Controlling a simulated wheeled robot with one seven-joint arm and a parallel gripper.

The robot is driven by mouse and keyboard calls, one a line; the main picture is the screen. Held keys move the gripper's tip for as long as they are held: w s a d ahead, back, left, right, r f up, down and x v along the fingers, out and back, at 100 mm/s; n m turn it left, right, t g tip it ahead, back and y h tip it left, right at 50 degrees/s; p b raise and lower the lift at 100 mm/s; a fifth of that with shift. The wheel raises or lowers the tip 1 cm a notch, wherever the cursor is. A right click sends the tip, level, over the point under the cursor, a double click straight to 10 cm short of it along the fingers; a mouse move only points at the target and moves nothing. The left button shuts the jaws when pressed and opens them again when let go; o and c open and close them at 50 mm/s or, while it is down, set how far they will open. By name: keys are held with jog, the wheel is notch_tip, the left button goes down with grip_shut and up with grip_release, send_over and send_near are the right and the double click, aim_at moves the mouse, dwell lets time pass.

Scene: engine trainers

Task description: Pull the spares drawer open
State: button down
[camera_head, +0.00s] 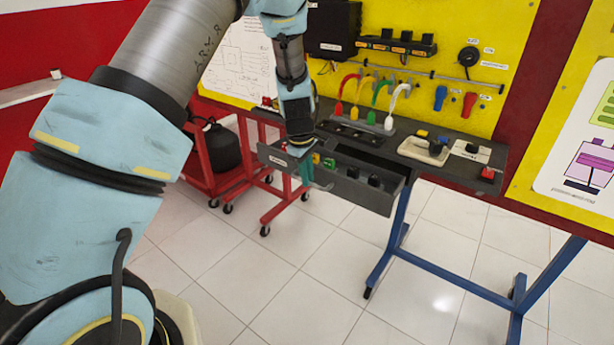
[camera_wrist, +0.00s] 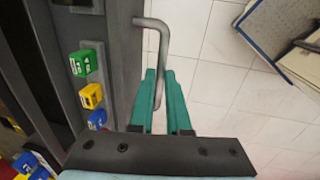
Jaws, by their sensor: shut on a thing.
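The spares drawer (camera_head: 350,192) is a dark grey tray standing out from under the bench top, open at the top with its inside showing. Its front panel (camera_wrist: 122,50) runs up the left of the wrist view. A bent grey bar handle (camera_wrist: 163,45) sticks out from that panel. My gripper (camera_wrist: 164,82) has teal fingers shut on the handle, one finger on each side of the bar. In the head view my gripper (camera_head: 306,172) is at the left part of the drawer front, and the handle there is partly hidden by it.
Green (camera_wrist: 83,62), yellow (camera_wrist: 91,96) and blue blocks lie in the drawer, with black ones (camera_head: 375,180) at its right. The bench top (camera_head: 455,165) carries a multimeter-like device and small parts. A red cart (camera_head: 245,178) stands left. Tiled floor in front is clear.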

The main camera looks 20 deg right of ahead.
jog(key=c, duration=0.9)
grip_release()
jog(key=shift+r, duration=0.1)
jog(key=r, duration=0.3)
jog(key=a+r+b, duration=0.1)
jog(key=r, duration=0.3)
jog(key=s+r+b, duration=0.1)
jog(key=r, duration=0.2)
jog(key=shift+a+r, duration=0.2)
jog(key=shift+a, duration=0.2)
jog(key=a+r+m, duration=0.2)
jog(key=a+m, duration=0.1)
jog(key=a, duration=1.6)
jog(key=s+a+m, duration=0.1)
jog(key=s+a, duration=0.2)
jog(key=a, duration=0.2)
jog(key=s+a+m+y, duration=0.1)
jog(key=s+a, duration=0.2)
jog(key=a, duration=0.2)
jog(key=s+a+m, duration=0.2)
jog(key=s+a, duration=0.1)
jog(key=a, duration=0.2)
jog(key=shift+s+a+f+t+y, duration=0.15)
jog(key=shift+s+a+t+y, duration=0.15)
jog(key=shift+y, duration=0.1)
